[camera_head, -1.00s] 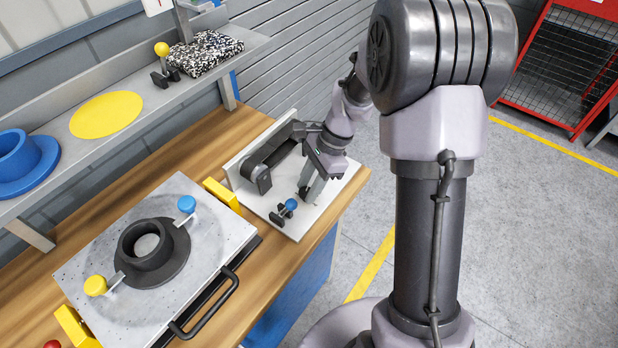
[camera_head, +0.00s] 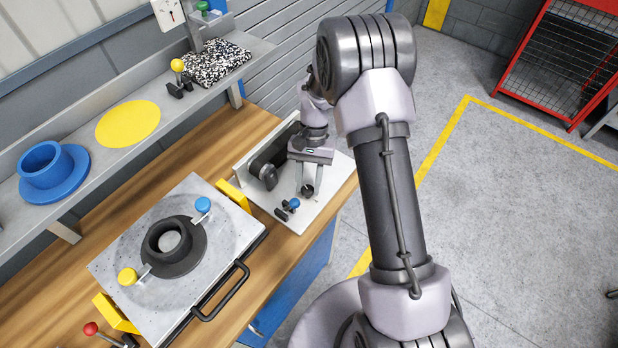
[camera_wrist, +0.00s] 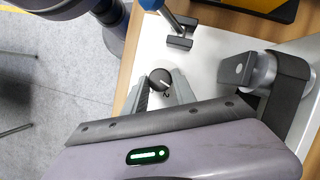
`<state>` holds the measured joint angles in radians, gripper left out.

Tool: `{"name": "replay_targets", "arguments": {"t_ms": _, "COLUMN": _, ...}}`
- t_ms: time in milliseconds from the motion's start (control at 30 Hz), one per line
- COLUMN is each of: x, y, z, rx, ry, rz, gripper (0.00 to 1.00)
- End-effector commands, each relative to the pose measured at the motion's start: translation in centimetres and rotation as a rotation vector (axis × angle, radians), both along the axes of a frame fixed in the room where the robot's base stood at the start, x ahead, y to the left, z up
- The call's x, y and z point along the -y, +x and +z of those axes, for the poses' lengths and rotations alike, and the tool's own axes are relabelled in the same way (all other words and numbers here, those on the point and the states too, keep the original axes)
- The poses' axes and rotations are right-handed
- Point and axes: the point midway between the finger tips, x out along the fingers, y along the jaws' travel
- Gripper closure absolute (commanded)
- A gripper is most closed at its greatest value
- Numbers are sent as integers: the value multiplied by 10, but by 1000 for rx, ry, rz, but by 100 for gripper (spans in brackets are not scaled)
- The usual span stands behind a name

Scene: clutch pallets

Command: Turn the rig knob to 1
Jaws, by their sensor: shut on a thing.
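The rig knob (camera_wrist: 160,78) is small, round and dark with a pale pointer line. It sits on the rig's light plate (camera_wrist: 205,48), and a digit that looks like a 2 shows beside it. My gripper (camera_wrist: 162,84) has its two grey fingers on either side of the knob, shut on it. In the head view, my gripper (camera_head: 309,184) reaches down over the plate, with the dark knob (camera_head: 307,190) between its fingertips. The digit 1 cannot be made out, and the fingers hide part of the dial.
A blue-handled clamp (camera_head: 288,208) stands close to the knob. A dark motor-like part (camera_head: 268,165) lies at the plate's left. A grey plate fixture (camera_head: 205,285) with a black ring and handle is on the bench. A shelf (camera_head: 75,155) runs behind.

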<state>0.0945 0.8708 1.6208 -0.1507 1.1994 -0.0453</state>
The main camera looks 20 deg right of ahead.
Motion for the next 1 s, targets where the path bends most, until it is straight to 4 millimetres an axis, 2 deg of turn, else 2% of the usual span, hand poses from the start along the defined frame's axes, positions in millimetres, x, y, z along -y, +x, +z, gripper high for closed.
{"name": "replay_targets", "arguments": {"t_ms": 433, "x": -2, "y": 1, "z": 1, "rx": 2, "ry": -1, "rz": 282, "gripper": 100}}
{"name": "replay_targets", "arguments": {"t_ms": 1000, "x": -3, "y": 1, "z": 0, "rx": 1, "ry": 0, "rz": 361, "gripper": 100}}
